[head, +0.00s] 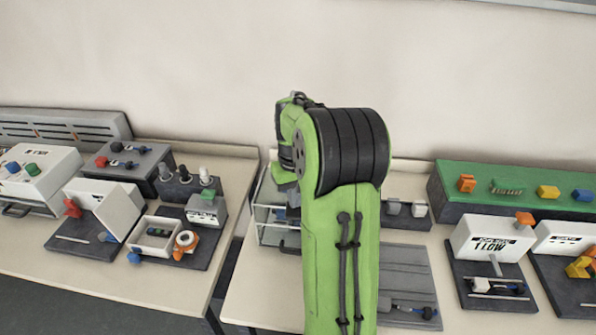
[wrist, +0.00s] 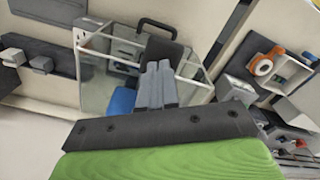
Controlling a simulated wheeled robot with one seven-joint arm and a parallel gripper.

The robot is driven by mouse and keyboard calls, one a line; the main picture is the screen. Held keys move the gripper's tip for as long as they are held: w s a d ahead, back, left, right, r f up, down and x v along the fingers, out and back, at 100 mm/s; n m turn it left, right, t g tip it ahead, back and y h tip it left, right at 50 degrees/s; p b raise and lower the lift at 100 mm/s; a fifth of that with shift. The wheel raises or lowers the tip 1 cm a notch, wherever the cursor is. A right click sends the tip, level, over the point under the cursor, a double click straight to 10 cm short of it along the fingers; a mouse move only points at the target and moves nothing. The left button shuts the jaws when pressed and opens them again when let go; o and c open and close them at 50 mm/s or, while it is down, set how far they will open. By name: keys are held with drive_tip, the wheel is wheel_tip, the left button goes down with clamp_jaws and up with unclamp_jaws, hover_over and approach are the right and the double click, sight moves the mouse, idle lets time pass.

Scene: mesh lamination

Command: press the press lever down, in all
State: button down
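My gripper (wrist: 158,68) shows in the wrist view with its two grey fingers side by side, with no clear gap between them. It is over or inside a clear-walled, pale-framed box (wrist: 96,92). A dark block (wrist: 166,50) lies just beyond the fingertips; I cannot tell whether they touch it, or whether it is the press lever. A blue part (wrist: 122,101) is left of the fingers. In the head view the box (head: 262,215) stands left of my arm, which hides part of it and my fingertips. No lever is clearly identifiable.
A dark handle (wrist: 158,24) is at the box's far edge in the wrist view. In the head view, a long green unit (head: 510,180) and white labelled fixtures (head: 490,240) stand at right. The left table (head: 185,285) holds several fixtures; a gap separates the tables.

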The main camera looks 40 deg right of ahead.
wheel_tip(320, 180, up, 13)
drive_tip(key=p, duration=1.1)
drive_tip(key=shift+r+p, duration=0.2)
drive_tip(key=shift+p, duration=0.2)
drive_tip(key=shift+a, duration=0.1)
